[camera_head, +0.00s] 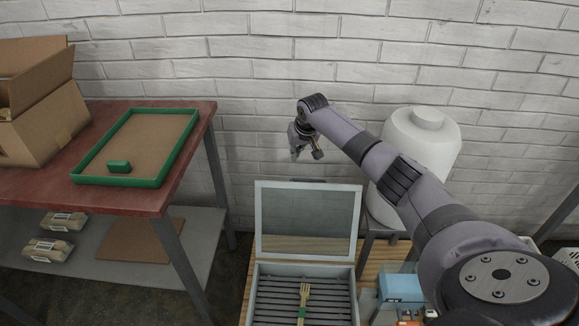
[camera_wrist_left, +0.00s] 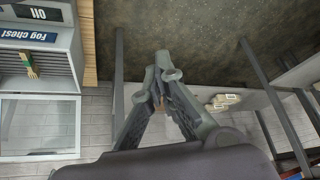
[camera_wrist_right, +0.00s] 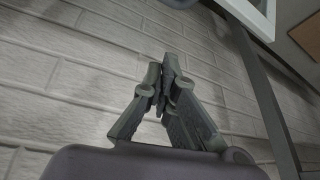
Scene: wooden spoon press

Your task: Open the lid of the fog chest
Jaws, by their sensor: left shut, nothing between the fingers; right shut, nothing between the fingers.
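The fog chest (camera_head: 258,290) is a grey box with a slatted floor, at the bottom centre of the head view. Its glass-paned lid (camera_head: 308,220) stands raised at the back edge, open. A wooden fork with a green band (camera_head: 304,292) lies inside. In the left wrist view the chest (camera_wrist_left: 40,68) shows its "Fog chest" label, with the lid (camera_wrist_left: 40,125) open. My right gripper (camera_head: 303,150) is shut and empty, above and behind the lid, apart from it in the picture. My left gripper (camera_wrist_left: 165,68) is shut and empty, to the chest's side.
A red table (camera_head: 110,200) at left carries a green-rimmed tray (camera_head: 165,150) and a cardboard box (camera_head: 40,125). Its lower shelf holds packs (camera_head: 50,248). A white tank (camera_head: 425,145) stands behind my right arm. A blue box (camera_head: 402,288) sits right of the chest.

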